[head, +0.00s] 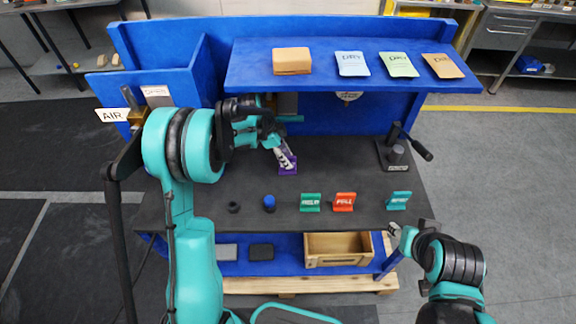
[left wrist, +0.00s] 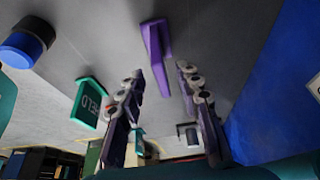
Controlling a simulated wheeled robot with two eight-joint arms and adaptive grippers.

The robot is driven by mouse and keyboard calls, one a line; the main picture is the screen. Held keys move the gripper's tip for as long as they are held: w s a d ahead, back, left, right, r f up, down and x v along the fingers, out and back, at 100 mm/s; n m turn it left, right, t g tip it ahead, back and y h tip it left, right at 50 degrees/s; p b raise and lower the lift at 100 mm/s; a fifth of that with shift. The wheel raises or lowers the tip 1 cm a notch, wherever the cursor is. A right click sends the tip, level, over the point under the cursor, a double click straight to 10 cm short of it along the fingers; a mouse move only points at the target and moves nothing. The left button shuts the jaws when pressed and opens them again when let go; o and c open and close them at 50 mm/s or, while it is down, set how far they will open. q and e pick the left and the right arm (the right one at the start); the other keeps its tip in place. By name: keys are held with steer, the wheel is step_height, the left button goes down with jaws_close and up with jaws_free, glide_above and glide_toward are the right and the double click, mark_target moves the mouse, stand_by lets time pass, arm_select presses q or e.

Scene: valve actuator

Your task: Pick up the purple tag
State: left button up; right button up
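The purple tag (head: 289,170) stands on the dark bench top, partly hidden by my left gripper in the head view. In the left wrist view the purple tag (left wrist: 156,55) lies just beyond the fingertips, in line with the gap between them. My left gripper (head: 284,158) is right at the tag in the head view. In the left wrist view my left gripper (left wrist: 160,75) has its two fingers apart, with nothing between them. My right gripper (head: 394,231) is at the bench's front right corner, away from the tag; its fingers are too small to read.
A green tag (head: 310,202), a red tag (head: 344,202) and a teal tag (head: 398,200) stand near the front edge. A lever fixture (head: 397,153) stands right. A blue shelf (head: 320,77) overhangs the back.

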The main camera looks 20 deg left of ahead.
mark_target(295, 170)
arm_select(q)
steer(key=b+x, duration=0.1)
steer(key=x, duration=0.4)
steer(key=shift+w, duration=0.2)
steer(key=shift+r, duration=0.1)
steer(key=shift+c, duration=0.5)
jaws_close()
steer(key=shift+s+r, duration=0.1)
steer(key=shift+r, duration=0.05)
